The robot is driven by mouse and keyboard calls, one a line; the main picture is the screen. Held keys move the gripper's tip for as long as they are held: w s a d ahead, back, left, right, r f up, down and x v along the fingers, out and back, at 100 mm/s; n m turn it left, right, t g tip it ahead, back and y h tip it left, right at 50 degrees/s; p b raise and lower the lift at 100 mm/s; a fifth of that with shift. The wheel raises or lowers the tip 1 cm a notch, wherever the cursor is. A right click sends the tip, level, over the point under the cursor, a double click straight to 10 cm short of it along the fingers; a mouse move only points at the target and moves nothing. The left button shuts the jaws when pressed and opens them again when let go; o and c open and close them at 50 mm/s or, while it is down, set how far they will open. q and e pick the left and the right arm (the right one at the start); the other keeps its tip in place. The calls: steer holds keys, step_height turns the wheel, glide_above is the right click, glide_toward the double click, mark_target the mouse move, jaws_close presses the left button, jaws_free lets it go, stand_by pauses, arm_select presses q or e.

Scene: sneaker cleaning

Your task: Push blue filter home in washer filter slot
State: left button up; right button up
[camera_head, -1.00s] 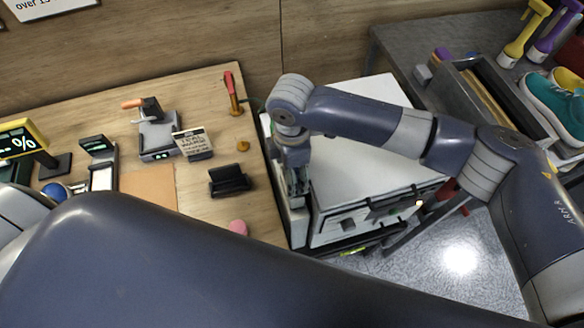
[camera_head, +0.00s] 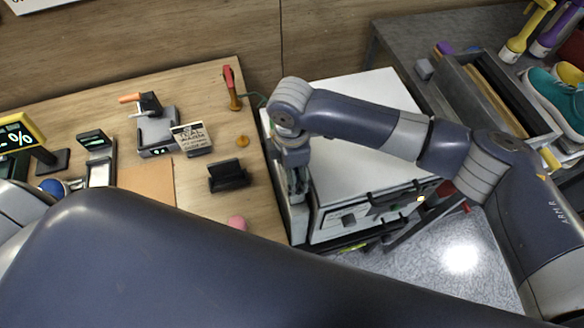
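The white washer-like cabinet (camera_head: 352,158) stands right of the wooden bench. Its front face shows low down, with a small dark recess (camera_head: 348,220) and a dark handle-like part (camera_head: 396,197). I cannot tell whether the recess is the filter slot. No blue filter can be made out. My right gripper (camera_head: 299,188) points down at the cabinet's left edge, beside the bench. Its fingers are small and dark, and I cannot tell whether they are open or hold anything. My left gripper is out of view; a large arm link of mine covers the bottom of the picture.
The wooden bench (camera_head: 205,115) carries a red-handled tool (camera_head: 232,88), a black stand (camera_head: 228,175), a pink round object (camera_head: 237,222) and a small sign (camera_head: 192,137). A grey tray (camera_head: 490,95) and a teal sneaker (camera_head: 556,102) are at the right. Grey floor shows at lower right.

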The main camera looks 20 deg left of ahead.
steer(key=o, duration=1.1)
step_height(320, 180, up, 12)
steer(key=shift+f, duration=0.1)
